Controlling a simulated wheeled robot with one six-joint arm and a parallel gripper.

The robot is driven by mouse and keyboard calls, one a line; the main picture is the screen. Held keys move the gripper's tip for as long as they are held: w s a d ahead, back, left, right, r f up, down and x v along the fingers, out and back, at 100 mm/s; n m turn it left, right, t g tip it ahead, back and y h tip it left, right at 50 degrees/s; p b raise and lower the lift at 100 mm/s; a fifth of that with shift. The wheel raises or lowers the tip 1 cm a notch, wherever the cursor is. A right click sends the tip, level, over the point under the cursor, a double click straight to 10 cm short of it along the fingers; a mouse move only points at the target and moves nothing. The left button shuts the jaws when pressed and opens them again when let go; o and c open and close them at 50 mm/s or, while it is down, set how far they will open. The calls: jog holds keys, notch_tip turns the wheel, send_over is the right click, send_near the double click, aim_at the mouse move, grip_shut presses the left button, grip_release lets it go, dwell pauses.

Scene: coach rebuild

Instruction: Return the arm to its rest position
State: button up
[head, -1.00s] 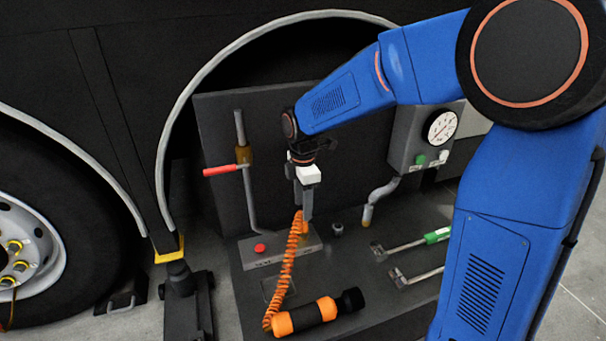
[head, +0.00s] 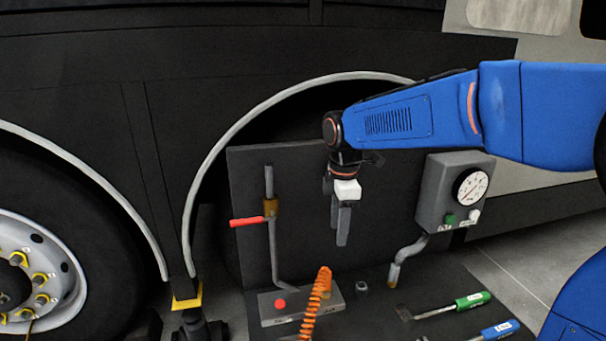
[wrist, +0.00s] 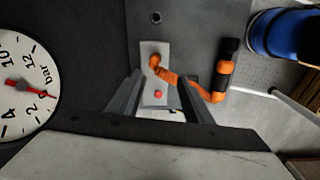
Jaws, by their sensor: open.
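My blue arm reaches in from the right in the head view. My gripper (head: 341,240) hangs pointing down in front of the dark upright panel (head: 400,170). It is above the grey block with the red button (head: 281,303) and clear of the orange coiled hose (head: 318,300). In the wrist view, the two fingers of my gripper (wrist: 160,95) stand apart with nothing between them. Beyond them show the grey block (wrist: 150,60), its red button (wrist: 158,95) and the orange hose leading to an orange and black handle (wrist: 221,75).
A gauge box (head: 453,190) is fixed on the panel right of my gripper. A red-handled valve (head: 248,221) is on the left. Green-handled (head: 472,299) and blue-handled (head: 499,330) tools lie on the bench. A coach wheel (head: 35,270) stands far left.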

jog(key=s+d+f+m+t, duration=0.2)
jog(key=s+d+m, duration=0.6)
jog(key=s, duration=0.4)
jog(key=s+d+f+m+t, duration=0.2)
jog(key=s+d+m, duration=0.6)
jog(key=s, duration=0.5)
jog(key=m, duration=0.2)
jog(key=shift+s+d+m, duration=0.25)
jog(key=shift+d+m, duration=0.15)
jog(key=c, duration=0.3)
jog(key=shift+a, duration=0.15)
jog(key=shift+c, duration=0.3)
